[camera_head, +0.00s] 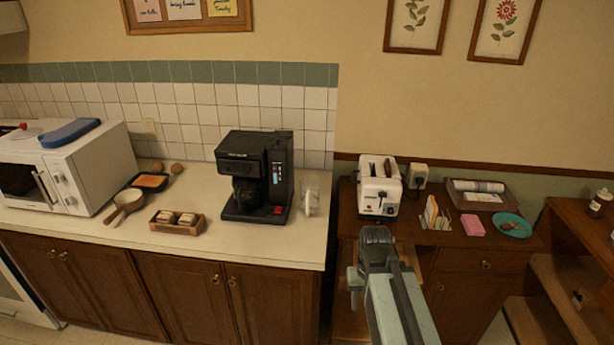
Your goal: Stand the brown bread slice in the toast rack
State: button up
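A white toaster (378,195) stands at the left of the wooden side cabinet. A dark brown shape, perhaps the brown bread slice (387,168), shows in its top slot; it is too small to be sure. A small wire-like rack (435,214), perhaps the toast rack, stands right of the toaster with orange and white upright pieces in it. My gripper (374,239) is in front of the cabinet, below the toaster in the picture and apart from the rack. Its fingertips are seen from behind, so their opening is hidden.
A teal plate (513,220) with a small brown item, a pink block (472,225) and a brown tray (465,190) crowd the cabinet top. A black coffee maker (246,165), glass jar (311,195) and microwave (78,165) stand on the left counter. Shelves (575,250) flank the right.

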aim_at(440, 224)
jog(key=u, duration=0.3)
jog(key=i, duration=1)
jog(key=z, duration=0.05)
